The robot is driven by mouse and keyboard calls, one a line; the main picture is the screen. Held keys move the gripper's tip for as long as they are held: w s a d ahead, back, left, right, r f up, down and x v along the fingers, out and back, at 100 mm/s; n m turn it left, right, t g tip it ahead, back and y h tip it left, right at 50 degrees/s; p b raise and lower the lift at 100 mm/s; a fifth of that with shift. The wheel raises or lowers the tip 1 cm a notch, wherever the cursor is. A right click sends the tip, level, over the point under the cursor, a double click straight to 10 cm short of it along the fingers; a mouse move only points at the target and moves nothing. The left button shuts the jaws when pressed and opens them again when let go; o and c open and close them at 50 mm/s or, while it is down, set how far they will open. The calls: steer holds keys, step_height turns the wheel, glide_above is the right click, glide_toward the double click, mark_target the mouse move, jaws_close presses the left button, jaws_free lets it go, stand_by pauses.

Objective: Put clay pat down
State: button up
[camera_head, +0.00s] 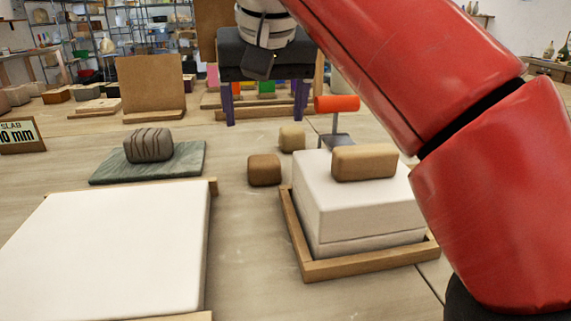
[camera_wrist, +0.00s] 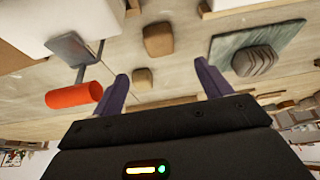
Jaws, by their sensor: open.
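I cannot tell for sure which lump is the clay pat. A grey striped lump (camera_head: 149,145) lies on a green slate (camera_head: 108,172), left of centre. A brown block (camera_head: 264,170) and a smaller tan block (camera_head: 292,138) sit on the bare table in the middle. A longer tan block (camera_head: 364,162) rests on a white clay block (camera_head: 350,205) at right. My gripper (camera_head: 265,104) is open and empty, its purple fingers pointing down beyond these blocks. In the wrist view, the tan block (camera_wrist: 142,79) and brown block (camera_wrist: 158,40) show near and past the open fingers (camera_wrist: 161,70).
An orange-handled scraper (camera_head: 337,105) stands behind the white block, which sits in a wooden frame (camera_head: 372,266). A large white slab (camera_head: 110,245) fills the front left. A wooden board (camera_head: 151,85) stands at the back. Bare table lies between slate and brown block.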

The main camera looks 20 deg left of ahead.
mark_target(264, 159)
steer(key=b+x, duration=0.4)
steer(key=x, duration=0.8)
steer(key=shift+b, duration=0.3)
steer(key=c, duration=1.3)
step_height(264, 159, up, 8)
steer(key=p, duration=0.4)
steer(key=shift+s+a+p, duration=0.1)
steer(key=shift+p, duration=0.25)
steer(key=shift+r, duration=1.05)
